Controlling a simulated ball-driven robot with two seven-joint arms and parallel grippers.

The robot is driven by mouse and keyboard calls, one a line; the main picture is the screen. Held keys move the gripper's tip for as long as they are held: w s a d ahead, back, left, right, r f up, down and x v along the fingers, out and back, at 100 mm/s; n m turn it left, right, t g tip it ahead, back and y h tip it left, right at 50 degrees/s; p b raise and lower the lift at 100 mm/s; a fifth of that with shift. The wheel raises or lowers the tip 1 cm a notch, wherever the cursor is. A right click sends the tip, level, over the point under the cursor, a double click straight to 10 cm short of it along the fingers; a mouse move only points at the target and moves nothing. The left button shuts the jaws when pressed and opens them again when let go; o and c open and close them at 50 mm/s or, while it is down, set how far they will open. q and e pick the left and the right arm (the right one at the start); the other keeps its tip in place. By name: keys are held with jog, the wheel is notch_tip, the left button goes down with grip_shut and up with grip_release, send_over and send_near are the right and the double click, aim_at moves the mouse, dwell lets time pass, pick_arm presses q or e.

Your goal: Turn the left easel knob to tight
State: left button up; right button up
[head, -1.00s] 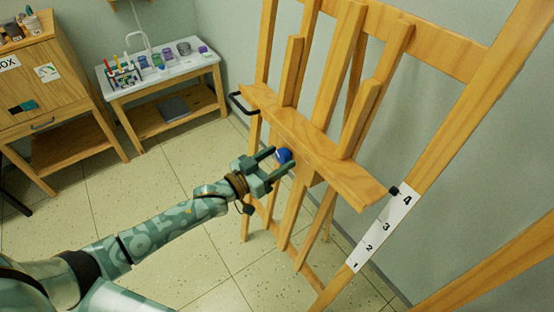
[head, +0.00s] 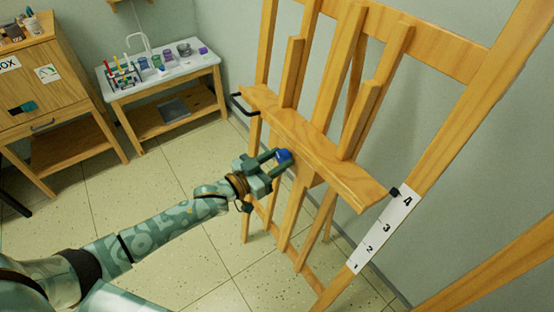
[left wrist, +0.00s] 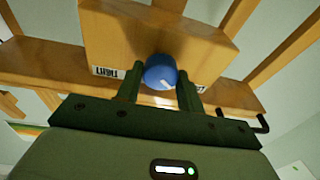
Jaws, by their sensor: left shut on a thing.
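The blue easel knob (head: 284,155) is on the front of the wooden easel (head: 318,150), below its ledge. In the left wrist view the round knob (left wrist: 160,72) carries a white mark pointing to the lower right. A label (left wrist: 104,72) is on the wood to its left; another, to its right, is partly hidden. My left gripper (head: 277,160) is shut on the knob, one finger on each side, and it also shows in the left wrist view (left wrist: 160,88). My right gripper is not in view.
A black handle (head: 243,104) sticks out at the left end of the easel ledge. A numbered scale (head: 384,228) runs along the right leg. A table with art supplies (head: 165,75) and a wooden cabinet (head: 62,85) stand at the back left. The floor between is clear.

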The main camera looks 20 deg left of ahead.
pick_arm(q)
jog(key=m, duration=0.3)
jog(key=m+g+h, duration=0.1)
jog(key=m, duration=0.3)
jog(key=shift+a+h, duration=0.1)
jog(key=shift+h, duration=0.2)
jog(key=m+g+h, duration=0.1)
jog(key=m, duration=0.5)
jog(key=shift+w+b, duration=0.1)
jog(key=shift+b, duration=0.25)
jog(key=m, duration=0.3)
jog(key=m+g, duration=0.1)
jog(key=m, duration=0.2)
jog(key=shift+a+g, duration=0.1)
jog(key=shift+g, duration=0.2)
jog(key=m, duration=0.3)
jog(key=m+g, duration=0.1)
jog(key=m, duration=0.2)
jog(key=shift+y+p, duration=0.3)
jog(key=shift+p, duration=0.1)
jog(key=o, duration=1)
